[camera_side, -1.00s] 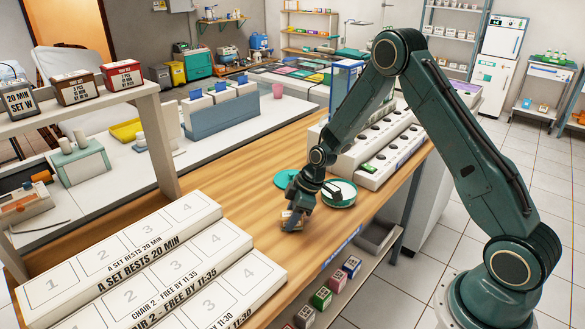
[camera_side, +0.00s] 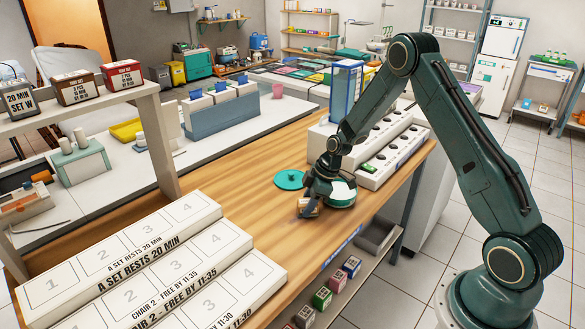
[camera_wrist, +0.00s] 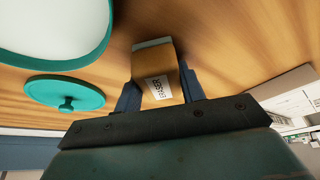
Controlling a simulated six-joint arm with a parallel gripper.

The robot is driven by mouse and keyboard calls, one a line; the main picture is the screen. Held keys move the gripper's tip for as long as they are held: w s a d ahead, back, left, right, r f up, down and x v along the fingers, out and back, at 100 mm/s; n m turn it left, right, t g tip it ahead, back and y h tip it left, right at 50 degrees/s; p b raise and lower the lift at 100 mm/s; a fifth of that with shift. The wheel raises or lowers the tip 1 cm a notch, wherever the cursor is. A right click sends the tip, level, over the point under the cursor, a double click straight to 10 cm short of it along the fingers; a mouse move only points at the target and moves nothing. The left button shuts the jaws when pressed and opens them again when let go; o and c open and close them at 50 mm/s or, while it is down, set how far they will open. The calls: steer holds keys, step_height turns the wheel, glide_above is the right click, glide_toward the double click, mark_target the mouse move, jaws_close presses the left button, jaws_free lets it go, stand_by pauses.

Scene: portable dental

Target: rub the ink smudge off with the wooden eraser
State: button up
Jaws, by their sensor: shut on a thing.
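My gripper (camera_side: 313,201) is shut on the wooden eraser (camera_side: 307,208), low over the wooden bench in front of the round dish. In the wrist view the eraser (camera_wrist: 155,62) is a tan block with a pale end and a white label. It sits between the two dark fingers of my gripper (camera_wrist: 160,92). I cannot tell for sure whether the eraser touches the bench. I cannot make out a clear ink smudge; the wood beside the eraser looks only faintly darker, and the arm may hide part of it.
A white-topped teal dish (camera_side: 342,195) stands close behind my gripper. A flat teal lid (camera_side: 289,180) lies to its left. White numbered trays (camera_side: 150,262) fill the bench's near left, and a white socketed rack (camera_side: 385,140) stands behind. Bare wood (camera_side: 245,195) lies to the left.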

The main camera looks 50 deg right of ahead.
mark_target(276, 231)
steer(key=shift+a, duration=5.35)
steer(key=shift+w+d, duration=0.4)
steer(key=shift+d, duration=5.1)
steer(key=shift+a, duration=5.45)
step_height(276, 231, up, 8)
steer(key=shift+w+r, duration=0.15)
